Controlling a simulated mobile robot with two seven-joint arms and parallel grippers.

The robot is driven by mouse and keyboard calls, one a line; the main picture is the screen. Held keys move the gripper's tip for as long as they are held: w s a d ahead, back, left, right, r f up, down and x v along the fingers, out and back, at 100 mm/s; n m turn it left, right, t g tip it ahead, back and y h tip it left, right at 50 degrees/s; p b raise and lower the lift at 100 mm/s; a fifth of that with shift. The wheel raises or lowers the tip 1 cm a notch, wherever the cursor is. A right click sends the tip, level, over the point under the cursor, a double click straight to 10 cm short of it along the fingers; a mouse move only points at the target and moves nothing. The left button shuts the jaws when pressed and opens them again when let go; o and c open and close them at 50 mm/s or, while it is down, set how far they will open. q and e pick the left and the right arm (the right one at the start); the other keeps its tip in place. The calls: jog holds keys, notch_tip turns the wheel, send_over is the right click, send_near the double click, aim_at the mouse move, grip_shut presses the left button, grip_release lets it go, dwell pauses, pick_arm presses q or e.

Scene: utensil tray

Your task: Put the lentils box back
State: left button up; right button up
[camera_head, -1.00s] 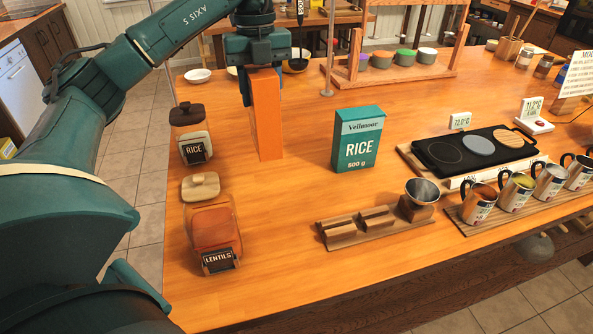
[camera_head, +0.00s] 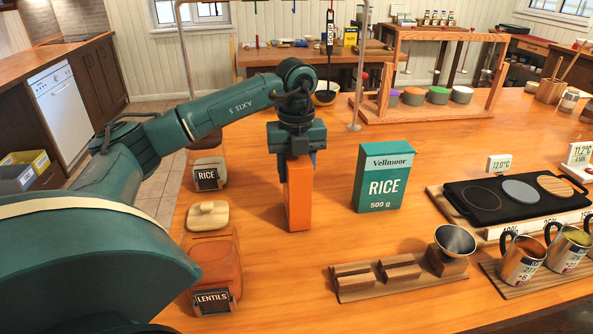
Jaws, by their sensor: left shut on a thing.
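The orange box (camera_head: 299,197), whose label does not show, stands upright in my left gripper (camera_head: 298,157). The gripper is shut on its top from above. The box's foot is at or close to the wooden table; I cannot tell whether it touches. It is left of the teal Vellmoor rice box (camera_head: 380,185), with a gap between them. The lentils jar (camera_head: 214,265), with orange contents, stands at the front left, and a pale lid (camera_head: 208,215) lies just behind it. My right gripper is not in view.
The rice jar (camera_head: 209,173) stands behind the lid, partly hidden by my left arm. A wooden scoop rest with a metal funnel (camera_head: 455,240) lies in front of the rice box. A black hob (camera_head: 515,198) and mugs (camera_head: 523,258) are at right. Bare table (camera_head: 290,270) lies in front of the orange box.

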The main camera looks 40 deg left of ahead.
pick_arm(q)
jog(key=shift+f, duration=0.25)
jog(key=o, duration=1.4)
jog(key=shift+f, duration=0.1)
notch_tip(320, 180, up, 12)
jog(key=shift+r+p, duration=0.15)
jog(key=shift+p, duration=0.7)
